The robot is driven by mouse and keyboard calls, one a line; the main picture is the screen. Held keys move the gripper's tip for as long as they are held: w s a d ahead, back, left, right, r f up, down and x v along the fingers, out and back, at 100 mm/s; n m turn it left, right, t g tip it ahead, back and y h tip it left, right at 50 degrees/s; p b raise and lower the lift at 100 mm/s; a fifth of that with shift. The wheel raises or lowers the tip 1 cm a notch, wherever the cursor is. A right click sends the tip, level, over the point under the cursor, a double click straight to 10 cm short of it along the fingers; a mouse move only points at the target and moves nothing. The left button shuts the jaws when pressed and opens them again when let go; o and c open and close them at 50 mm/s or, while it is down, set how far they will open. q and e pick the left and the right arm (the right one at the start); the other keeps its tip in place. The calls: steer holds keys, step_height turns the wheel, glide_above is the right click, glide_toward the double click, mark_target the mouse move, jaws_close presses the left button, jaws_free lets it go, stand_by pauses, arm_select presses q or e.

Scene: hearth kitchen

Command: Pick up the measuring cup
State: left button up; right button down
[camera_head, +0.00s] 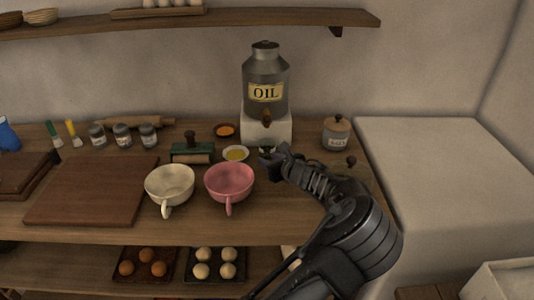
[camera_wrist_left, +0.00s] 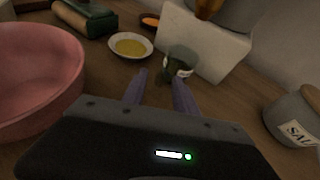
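The measuring cup looks to be the small dark green cup with a pale label (camera_wrist_left: 181,64) in the left wrist view. It stands on the counter in front of the white block under the oil can. In the head view it is mostly hidden by my left gripper (camera_head: 275,158). In the left wrist view the two fingers of my left gripper (camera_wrist_left: 160,78) are apart with nothing between them. The cup is just beyond the fingertips, nearer the right finger. I cannot tell whether they touch. My right gripper is not in view.
The oil can (camera_head: 265,85) stands on the white block (camera_head: 266,128) behind. A pink cup (camera_head: 229,182) and a cream cup (camera_head: 170,184) are to the left. A yellow-filled dish (camera_head: 235,154) is close by. A salt jar (camera_head: 337,135) stands to the right.

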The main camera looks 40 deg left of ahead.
arm_select(q)
jaws_close()
stand_by(1.2)
